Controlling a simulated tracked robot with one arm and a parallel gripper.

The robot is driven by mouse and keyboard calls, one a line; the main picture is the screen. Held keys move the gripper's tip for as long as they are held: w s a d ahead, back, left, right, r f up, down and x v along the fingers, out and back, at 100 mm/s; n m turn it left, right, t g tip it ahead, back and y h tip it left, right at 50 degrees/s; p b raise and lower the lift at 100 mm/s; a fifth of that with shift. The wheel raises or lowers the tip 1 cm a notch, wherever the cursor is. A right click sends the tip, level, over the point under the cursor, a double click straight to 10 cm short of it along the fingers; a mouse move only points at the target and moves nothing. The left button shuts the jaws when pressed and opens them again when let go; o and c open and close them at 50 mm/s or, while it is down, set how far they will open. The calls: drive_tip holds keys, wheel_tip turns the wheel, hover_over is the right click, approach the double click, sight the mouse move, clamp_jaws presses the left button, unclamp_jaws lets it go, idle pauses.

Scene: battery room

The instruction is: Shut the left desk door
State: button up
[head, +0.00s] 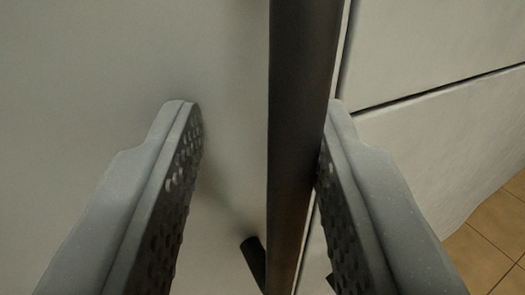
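My gripper (262,105) is open, with one finger on each side of the bar. The right finger overlaps the bar's right edge in the picture; I cannot tell if it touches. The left finger is clearly apart from the bar. A short dark rod (253,262) shows low between the fingers, beside the bar.
Tan floor tiles (485,250) show at the lower right. Whether the door stands ajar is hard to tell this close.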

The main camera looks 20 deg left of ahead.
drive_tip(key=shift+o, duration=0.9)
drive_tip(key=f+p+v, duration=0.1)
drive_tip(key=v, duration=0.9)
drive_tip(key=shift+s, duration=0.4)
drive_tip(key=shift+o, duration=1.1)
drive_tip(key=shift+v, duration=0.95)
drive_tip(key=shift+d, duration=0.15)
drive_tip(key=shift+w+d, duration=0.1)
drive_tip(key=shift+d, duration=0.05)
drive_tip(key=shift+c, duration=0.5)
drive_tip(key=shift+s+d+p, duration=0.55)
drive_tip(key=shift+s+d, duration=0.25)
drive_tip(key=shift+d, duration=0.05)
drive_tip(key=c, duration=0.3)
drive_tip(key=s+d+b, duration=0.1)
drive_tip(key=s+d, duration=0.8)
drive_tip(key=d, duration=0.1)
drive_tip(key=shift+r+b, duration=0.2)
drive_tip(key=shift+b, duration=0.2)
